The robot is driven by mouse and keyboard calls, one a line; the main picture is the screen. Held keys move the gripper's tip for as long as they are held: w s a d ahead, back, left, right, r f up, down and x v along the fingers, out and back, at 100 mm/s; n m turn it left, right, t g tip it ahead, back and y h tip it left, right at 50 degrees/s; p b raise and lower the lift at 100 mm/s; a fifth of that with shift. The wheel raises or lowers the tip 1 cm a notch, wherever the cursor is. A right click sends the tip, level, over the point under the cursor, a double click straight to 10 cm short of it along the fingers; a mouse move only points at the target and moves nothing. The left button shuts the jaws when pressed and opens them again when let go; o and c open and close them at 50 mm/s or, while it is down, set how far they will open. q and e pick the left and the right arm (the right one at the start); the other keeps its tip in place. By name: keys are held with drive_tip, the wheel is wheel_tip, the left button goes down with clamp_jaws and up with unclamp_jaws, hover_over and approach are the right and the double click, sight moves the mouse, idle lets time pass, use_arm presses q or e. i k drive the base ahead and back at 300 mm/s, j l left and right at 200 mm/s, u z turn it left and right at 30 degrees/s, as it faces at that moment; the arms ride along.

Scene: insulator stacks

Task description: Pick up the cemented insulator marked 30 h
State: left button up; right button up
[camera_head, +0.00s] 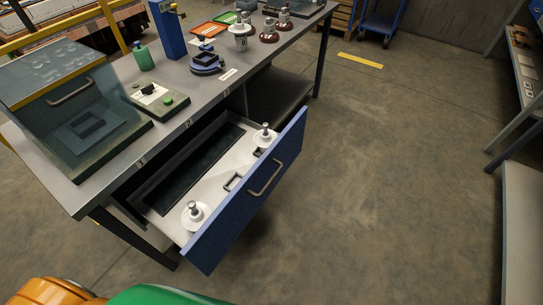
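An open blue-fronted drawer (238,205) juts from the bench. In it a white insulator (194,215) with a grey metal pin stands at the near end. A second white insulator (265,137) stands at the far end. On the bench top are a white insulator (240,41) with a grey cap and two brown insulators, one nearer (269,36) and one farther (284,24). No "30 h" mark is readable on any of them, so I cannot tell which one bears it. Neither of my grippers is in view.
The grey bench (190,88) also carries a clear-hooded box (65,90), a green bottle (143,58), a green-button device (152,95), a blue column (168,30) and a blue fixture (206,63). Floor right of the drawer is clear. Shelving (525,60) stands far right.

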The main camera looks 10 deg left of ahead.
sight(264, 138)
drive_tip(key=i+j+z, duration=0.1)
drive_tip(key=j, duration=1.4)
drive_tip(key=i+z, duration=0.05)
